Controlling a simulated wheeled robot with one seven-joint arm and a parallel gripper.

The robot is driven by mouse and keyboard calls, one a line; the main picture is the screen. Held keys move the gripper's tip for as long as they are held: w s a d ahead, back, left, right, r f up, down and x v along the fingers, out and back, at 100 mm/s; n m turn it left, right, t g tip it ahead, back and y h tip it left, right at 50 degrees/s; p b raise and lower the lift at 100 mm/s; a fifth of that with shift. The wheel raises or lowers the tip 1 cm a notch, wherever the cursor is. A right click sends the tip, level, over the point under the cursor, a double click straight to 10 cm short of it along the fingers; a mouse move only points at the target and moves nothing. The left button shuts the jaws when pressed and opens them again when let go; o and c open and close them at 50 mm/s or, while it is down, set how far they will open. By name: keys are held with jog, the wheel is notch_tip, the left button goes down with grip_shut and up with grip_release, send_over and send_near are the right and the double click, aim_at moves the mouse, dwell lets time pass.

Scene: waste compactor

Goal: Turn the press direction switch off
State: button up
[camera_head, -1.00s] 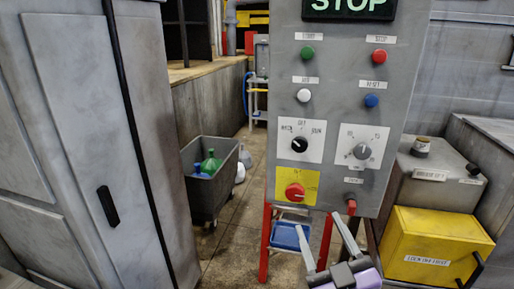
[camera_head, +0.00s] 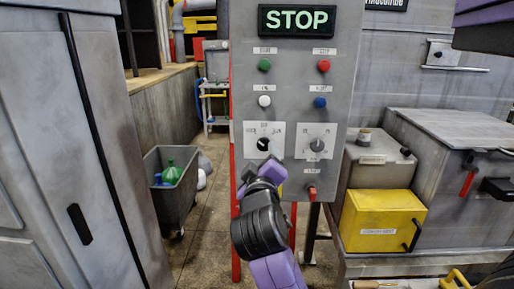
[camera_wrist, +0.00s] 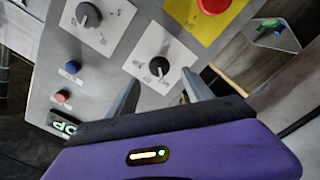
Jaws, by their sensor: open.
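The press direction switch appears to be the black knob (camera_head: 263,144) on the left white plate of the grey control panel (camera_head: 290,100). It also shows close up in the wrist view (camera_wrist: 160,66), with small labels around it. My gripper (camera_head: 266,166) is in front of the panel, just below this knob in the head view. In the wrist view its two fingers (camera_wrist: 160,94) are apart, one on either side of the knob's near edge. Nothing is held, and I cannot tell whether they touch the knob. The knob's exact pointing is hard to read.
A second, grey knob (camera_head: 317,145) sits on the plate to the right. Green (camera_head: 264,65), red (camera_head: 324,66), white (camera_head: 264,101) and blue (camera_head: 320,102) buttons are above. The red knob on yellow (camera_wrist: 213,5) is close by. The display (camera_head: 297,20) reads STOP.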

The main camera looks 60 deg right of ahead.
aim_at(264, 146)
jog(key=p+x, duration=0.1)
jog(key=x, duration=0.6)
jog(key=shift+s+p, duration=0.1)
jog(key=shift+p, duration=0.25)
jog(key=shift+c, duration=0.2)
grip_shut()
jog(key=shift+f, duration=0.1)
jog(key=m+b, duration=0.4)
jog(key=m, duration=0.1)
jog(key=shift+f, duration=0.1)
jog(key=shift+m+b, duration=1.5)
jog(key=shift+m, duration=0.9)
jog(key=shift+r, duration=0.2)
